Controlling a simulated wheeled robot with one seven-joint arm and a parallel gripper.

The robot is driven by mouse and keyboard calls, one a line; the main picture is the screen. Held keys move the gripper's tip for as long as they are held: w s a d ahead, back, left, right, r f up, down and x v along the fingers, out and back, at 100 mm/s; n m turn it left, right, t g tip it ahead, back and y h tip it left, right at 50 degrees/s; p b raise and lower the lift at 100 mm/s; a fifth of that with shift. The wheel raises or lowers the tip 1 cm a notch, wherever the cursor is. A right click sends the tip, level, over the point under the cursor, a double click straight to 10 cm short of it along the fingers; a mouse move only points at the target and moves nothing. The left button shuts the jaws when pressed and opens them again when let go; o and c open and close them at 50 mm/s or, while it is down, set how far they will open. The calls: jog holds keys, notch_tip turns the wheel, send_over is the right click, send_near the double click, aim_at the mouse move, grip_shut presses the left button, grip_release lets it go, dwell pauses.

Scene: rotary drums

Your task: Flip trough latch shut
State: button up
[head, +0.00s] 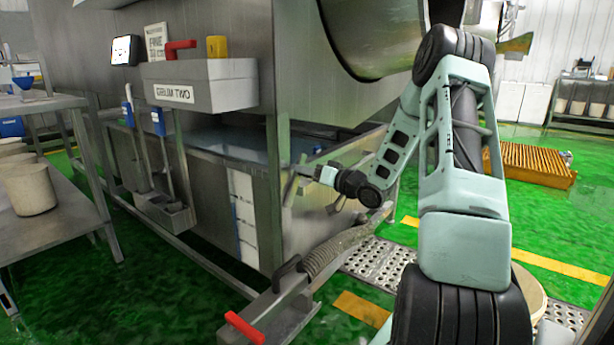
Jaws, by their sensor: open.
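The steel trough (205,185) stands under the drum housing, with bluish liquid visible inside its rim. My gripper (301,171) is at the near right corner post of the trough, pointing left. Its jaws are open and look empty. A small grey lever-like part (290,187), possibly the trough latch, shows right beside the fingertips. It is small and partly overlapped, so I cannot tell its position or whether the gripper touches it.
A hose (340,248) and a pipe with a red handle (245,328) lie below the corner. A tool box (200,88) and brushes hang on the left. A steel table (70,215) stands at far left. A perforated floor grate (385,262) lies below my arm.

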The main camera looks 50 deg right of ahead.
jog(key=shift+w, duration=0.3)
grip_shut()
